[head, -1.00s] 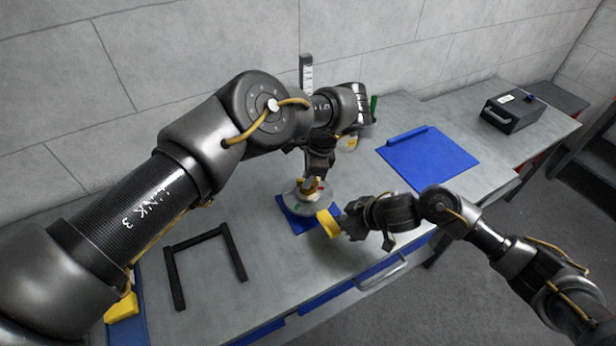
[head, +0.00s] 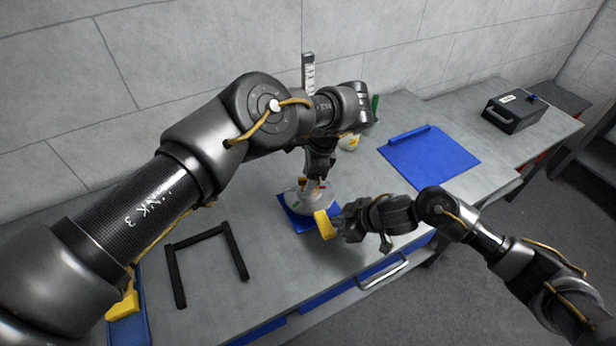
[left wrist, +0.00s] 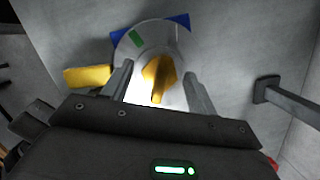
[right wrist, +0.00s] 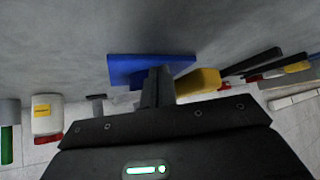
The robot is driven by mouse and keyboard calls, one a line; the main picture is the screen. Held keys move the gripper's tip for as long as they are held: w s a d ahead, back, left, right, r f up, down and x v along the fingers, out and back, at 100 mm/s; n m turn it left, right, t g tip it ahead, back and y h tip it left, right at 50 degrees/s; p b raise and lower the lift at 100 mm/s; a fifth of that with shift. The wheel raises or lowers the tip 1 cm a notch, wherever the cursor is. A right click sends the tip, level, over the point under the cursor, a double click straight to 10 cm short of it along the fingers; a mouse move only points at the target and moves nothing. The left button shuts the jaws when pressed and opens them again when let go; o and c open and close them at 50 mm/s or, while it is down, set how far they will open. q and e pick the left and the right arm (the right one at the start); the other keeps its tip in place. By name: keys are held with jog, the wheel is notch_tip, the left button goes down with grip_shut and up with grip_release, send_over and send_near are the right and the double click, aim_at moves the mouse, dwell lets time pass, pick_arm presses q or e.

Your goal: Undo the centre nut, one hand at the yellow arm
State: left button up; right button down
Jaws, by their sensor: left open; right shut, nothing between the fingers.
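The round pale hub (head: 300,208) stands on a blue mat (head: 292,222) on the bench, mostly behind my grippers in the head view. The left wrist view shows its disc (left wrist: 133,52) with a yellow centre nut (left wrist: 158,72). My left gripper (left wrist: 157,80) is open above the hub, a finger on each side of the nut, apart from it. The yellow arm (head: 325,225) sticks out from the hub; it also shows in the left wrist view (left wrist: 88,77). My right gripper (head: 341,222) is shut and empty beside the yellow arm's outer side; whether they touch is unclear.
A black U-shaped frame (head: 175,275) lies left of the hub. A blue tray (head: 428,158) and a black box (head: 513,110) lie to the right. A white bottle (right wrist: 47,115) shows in the right wrist view. The bench between frame and hub is clear.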

pick_arm(q)
jog(key=shift+r, duration=0.1)
jog(key=shift+a+r+v, duration=0.1)
jog(key=shift+a+v, duration=0.2)
jog(key=shift+v, duration=0.9)
jog(key=shift+a+r+v, duration=0.1)
jog(key=shift+a+v, duration=0.2)
jog(key=shift+v, duration=0.9)
jog(key=shift+a+v, duration=0.25)
jog(key=shift+v, duration=0.95)
jog(key=shift+c, duration=0.5)
